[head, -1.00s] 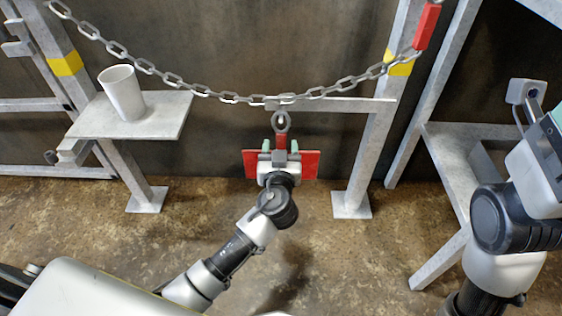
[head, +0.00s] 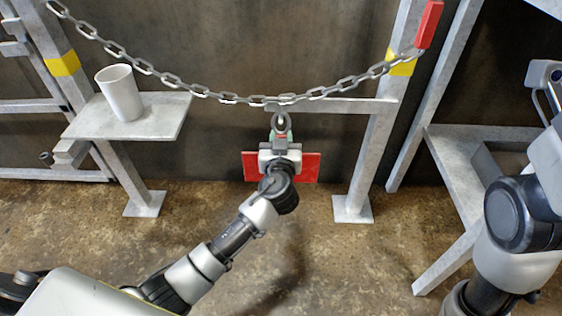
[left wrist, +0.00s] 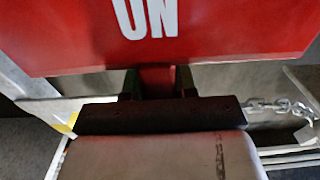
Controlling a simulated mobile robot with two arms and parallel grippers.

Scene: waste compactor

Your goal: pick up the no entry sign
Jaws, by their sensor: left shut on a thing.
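The red sign (head: 308,167) hangs upright below a chain (head: 227,98), by a ring (head: 281,123) at its top. My left gripper (head: 280,137) is in front of it, shut on the narrow red tab at the top of the sign. In the left wrist view the red sign (left wrist: 220,45) fills the top with part of white lettering, and the dark fingers (left wrist: 157,84) sit on both sides of the red tab. The sign's middle is hidden behind my gripper in the head view. My right gripper is at the right edge, partly cut off; its jaws do not show clearly.
A white cup (head: 120,93) stands on a grey metal shelf (head: 165,122) at the left. A grey post (head: 372,150) with a yellow band is right of the sign. A grey metal bench (head: 455,160) stands farther right. The floor below the sign is clear.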

